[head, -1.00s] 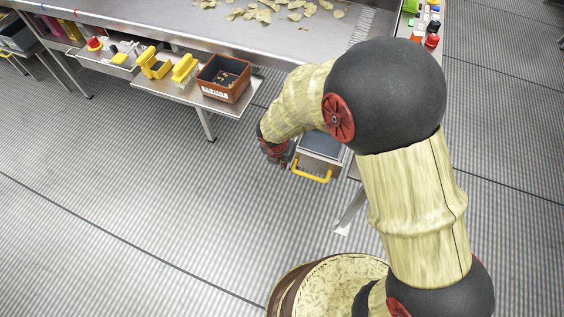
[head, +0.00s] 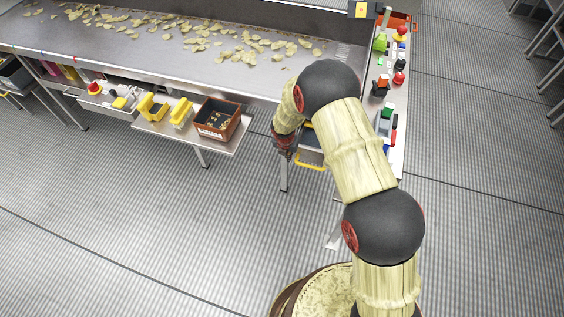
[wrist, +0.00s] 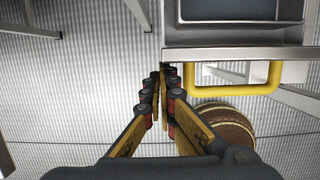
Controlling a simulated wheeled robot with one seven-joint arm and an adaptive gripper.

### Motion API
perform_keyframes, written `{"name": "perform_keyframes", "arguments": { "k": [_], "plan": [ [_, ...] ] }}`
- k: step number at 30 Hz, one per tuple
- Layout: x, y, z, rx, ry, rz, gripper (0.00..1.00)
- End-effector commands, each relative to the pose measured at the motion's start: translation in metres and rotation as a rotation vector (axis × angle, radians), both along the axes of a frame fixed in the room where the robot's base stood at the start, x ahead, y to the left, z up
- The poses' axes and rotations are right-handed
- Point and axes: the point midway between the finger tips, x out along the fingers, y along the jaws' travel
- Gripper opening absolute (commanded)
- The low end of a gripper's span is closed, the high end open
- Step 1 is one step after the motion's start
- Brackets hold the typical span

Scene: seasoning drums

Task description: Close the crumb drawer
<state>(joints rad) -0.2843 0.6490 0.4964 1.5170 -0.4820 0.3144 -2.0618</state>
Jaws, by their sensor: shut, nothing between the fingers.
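The crumb drawer (head: 309,157) is a grey metal drawer with a yellow handle (head: 310,167), under the table near its right end. My arm hides part of it in the head view. In the wrist view the drawer front (wrist: 235,53) and yellow handle (wrist: 235,91) are at the upper right, and part of its dark inside shows, so it stands open. My gripper (head: 282,154) is shut and empty, just left of the drawer. In the wrist view its fingertips (wrist: 164,74) are at the left end of the front, left of the handle; contact is unclear.
A steel table (head: 240,67) with scattered chips stands above. A low side shelf (head: 170,128) holds a brown bin (head: 218,119) and yellow scoops (head: 181,112), left of my gripper. Table legs (head: 284,175) stand near the drawer. The floor in front is clear.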

Motion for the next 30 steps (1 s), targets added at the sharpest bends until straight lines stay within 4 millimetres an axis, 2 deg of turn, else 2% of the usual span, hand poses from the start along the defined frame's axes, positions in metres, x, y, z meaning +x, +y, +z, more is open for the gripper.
{"name": "perform_keyframes", "arguments": {
  "k": [1,6,12,19,30],
  "plan": [
    [0.013,-0.006,0.006,0.000,-0.001,-0.004,0.00],
    [0.048,-0.018,0.004,0.001,-0.001,-0.004,0.00],
    [0.079,-0.029,0.002,0.001,-0.002,-0.003,0.00],
    [0.097,-0.035,0.001,0.000,-0.002,-0.001,0.00],
    [0.101,-0.036,0.001,0.001,-0.004,0.000,0.00]
  ]
}}
